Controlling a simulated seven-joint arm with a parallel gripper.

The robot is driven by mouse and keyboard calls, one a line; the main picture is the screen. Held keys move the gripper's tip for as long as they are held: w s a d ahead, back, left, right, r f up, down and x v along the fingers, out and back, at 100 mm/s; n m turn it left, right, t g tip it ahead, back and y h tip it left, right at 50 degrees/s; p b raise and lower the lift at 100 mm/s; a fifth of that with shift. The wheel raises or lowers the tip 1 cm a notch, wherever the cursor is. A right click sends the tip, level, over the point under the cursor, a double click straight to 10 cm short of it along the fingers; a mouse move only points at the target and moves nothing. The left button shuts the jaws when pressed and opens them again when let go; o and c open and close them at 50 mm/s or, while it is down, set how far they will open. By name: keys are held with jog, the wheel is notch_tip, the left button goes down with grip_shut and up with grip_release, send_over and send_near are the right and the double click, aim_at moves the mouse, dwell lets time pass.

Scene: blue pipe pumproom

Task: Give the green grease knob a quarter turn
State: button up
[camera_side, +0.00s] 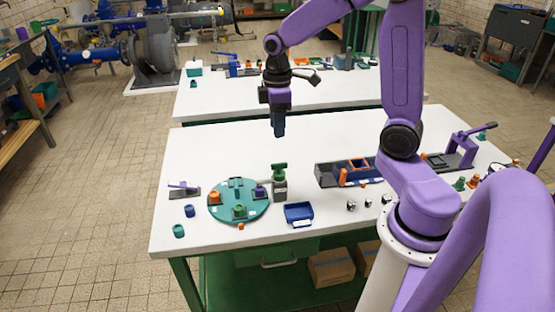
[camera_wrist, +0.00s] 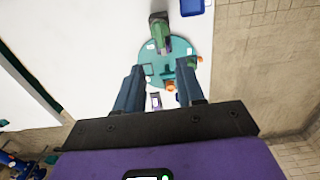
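A dark green knob-like top (camera_side: 279,168) sits on an upright grey block (camera_side: 280,190), just right of a round teal plate (camera_side: 262,212). It looks like the grease knob, though its details are small. In the wrist view the green top (camera_wrist: 158,27) shows beyond the fingertips, near the teal plate (camera_wrist: 150,50). A smaller green piece (camera_side: 239,211) stands on the plate. My gripper (camera_side: 279,133) hangs above and behind the block, pointing down, well clear of the table. In the wrist view my gripper's fingers (camera_wrist: 160,68) are apart with nothing held between them.
The plate also carries orange and purple pieces. A blue tray (camera_side: 299,214) lies right of it. A long dark box (camera_side: 345,172) and a purple lever device (camera_side: 460,148) stand farther right. The white table (camera_side: 230,150) is clear behind the plate.

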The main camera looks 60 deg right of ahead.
aim_at(277, 164)
notch_tip(277, 164, down, 12)
jog(key=shift+r, duration=0.1)
dwell(0.4)
grip_shut()
